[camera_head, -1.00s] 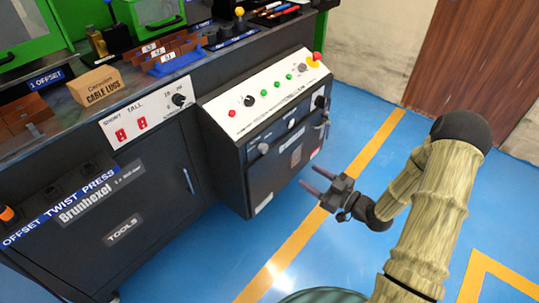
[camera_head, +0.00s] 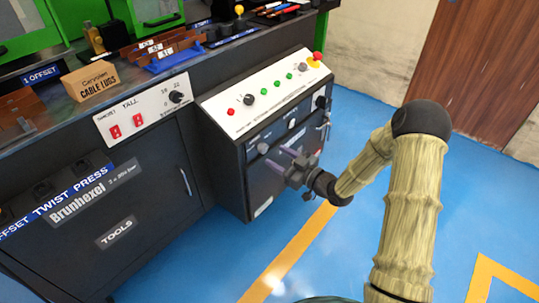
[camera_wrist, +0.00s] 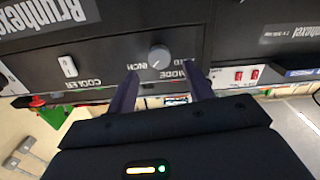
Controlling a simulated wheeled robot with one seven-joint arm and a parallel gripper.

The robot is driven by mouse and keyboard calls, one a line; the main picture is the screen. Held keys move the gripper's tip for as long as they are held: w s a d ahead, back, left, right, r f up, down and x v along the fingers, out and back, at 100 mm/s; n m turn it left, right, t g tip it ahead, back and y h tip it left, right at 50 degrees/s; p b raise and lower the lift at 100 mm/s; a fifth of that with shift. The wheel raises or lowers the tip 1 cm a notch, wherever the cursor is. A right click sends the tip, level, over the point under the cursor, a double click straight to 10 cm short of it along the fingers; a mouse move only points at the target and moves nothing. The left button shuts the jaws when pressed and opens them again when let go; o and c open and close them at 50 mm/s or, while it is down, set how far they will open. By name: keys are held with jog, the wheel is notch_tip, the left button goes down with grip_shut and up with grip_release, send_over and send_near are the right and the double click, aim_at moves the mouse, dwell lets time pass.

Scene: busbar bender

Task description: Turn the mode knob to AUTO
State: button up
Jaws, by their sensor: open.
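The mode knob (camera_wrist: 159,55) is a round grey knob on the dark front panel, with an upside-down MODE label beside it in the wrist view. An INCH label lies to its left; lettering to its right is partly hidden by a finger. A small light mark shows on the knob, but I cannot tell its setting for sure. The knob also shows in the head view (camera_head: 263,148). My gripper (camera_head: 275,155) is open and empty, close in front of the panel. In the wrist view its fingertips (camera_wrist: 161,72) lie either side of the knob's line, apparently short of it.
A white COOLER switch (camera_wrist: 68,66) sits beside the knob. The sloped white panel above holds several buttons and a red emergency stop (camera_head: 317,57). A cabinet with a TALL-labelled switch plate (camera_head: 145,112) stands left. The blue floor to the right is clear.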

aim_at(266, 150)
jog(key=shift+b+x, duration=0.55)
jog(key=shift+x, duration=1.8)
